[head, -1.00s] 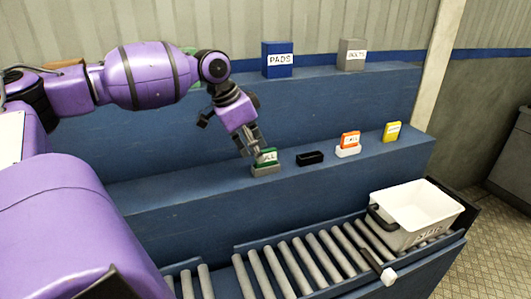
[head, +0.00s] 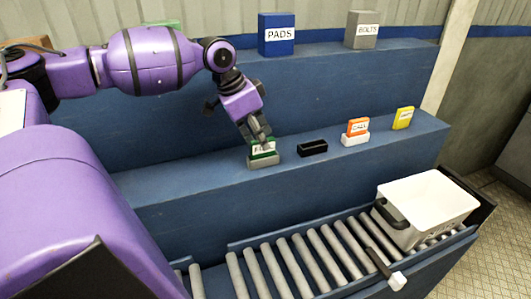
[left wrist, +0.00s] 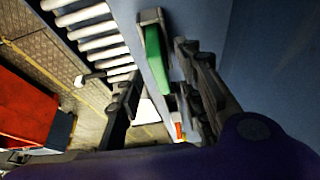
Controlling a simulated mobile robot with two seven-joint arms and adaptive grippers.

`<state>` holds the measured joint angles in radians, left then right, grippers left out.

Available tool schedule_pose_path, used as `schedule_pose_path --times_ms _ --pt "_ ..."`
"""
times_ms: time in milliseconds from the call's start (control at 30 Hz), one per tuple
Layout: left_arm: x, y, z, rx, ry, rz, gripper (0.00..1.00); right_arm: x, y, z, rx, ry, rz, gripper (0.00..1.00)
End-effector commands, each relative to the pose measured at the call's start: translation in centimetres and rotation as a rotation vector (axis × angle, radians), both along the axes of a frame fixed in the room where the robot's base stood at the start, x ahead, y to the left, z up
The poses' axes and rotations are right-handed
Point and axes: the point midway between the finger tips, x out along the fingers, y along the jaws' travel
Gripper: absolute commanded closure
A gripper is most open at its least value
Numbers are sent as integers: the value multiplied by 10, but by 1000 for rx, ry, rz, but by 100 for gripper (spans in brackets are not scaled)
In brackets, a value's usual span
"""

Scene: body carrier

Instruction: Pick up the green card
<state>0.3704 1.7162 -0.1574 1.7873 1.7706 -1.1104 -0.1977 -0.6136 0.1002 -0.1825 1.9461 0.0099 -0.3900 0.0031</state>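The green card (head: 263,148) stands upright in a grey holder (head: 264,161) on the lower blue shelf, with a white label partly covered by my fingers. My left gripper (head: 259,136) is at the card from above and behind. In the left wrist view the green card (left wrist: 157,58) and its grey holder (left wrist: 150,17) show between the two dark fingers of the left gripper (left wrist: 160,88). The fingers are apart, with a gap beside the card; I cannot tell whether either one touches it. My right gripper is not in view.
On the same shelf are an empty black holder (head: 312,148), an orange card (head: 358,126) in a white holder, and a yellow card (head: 403,118). Blue PADS (head: 277,36) and grey BOLTS (head: 362,32) boxes stand above. A white bin (head: 428,205) sits on the roller conveyor (head: 290,264).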

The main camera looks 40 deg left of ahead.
Motion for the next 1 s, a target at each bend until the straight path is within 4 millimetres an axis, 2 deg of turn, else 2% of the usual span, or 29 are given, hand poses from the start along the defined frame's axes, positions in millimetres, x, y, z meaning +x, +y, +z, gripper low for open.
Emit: schedule_pose_path --times_ms 33,100,367,633,1000 --pt "3 -3 -16 -1 11 -1 66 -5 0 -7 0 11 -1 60" --pt "6 -4 -24 -1 10 0 66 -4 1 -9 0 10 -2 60" --pt "9 -5 -24 0 1 1 66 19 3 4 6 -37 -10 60" --pt "8 -4 -24 0 2 1 98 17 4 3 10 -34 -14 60" --pt "8 -4 -23 0 2 1 100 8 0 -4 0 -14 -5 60"
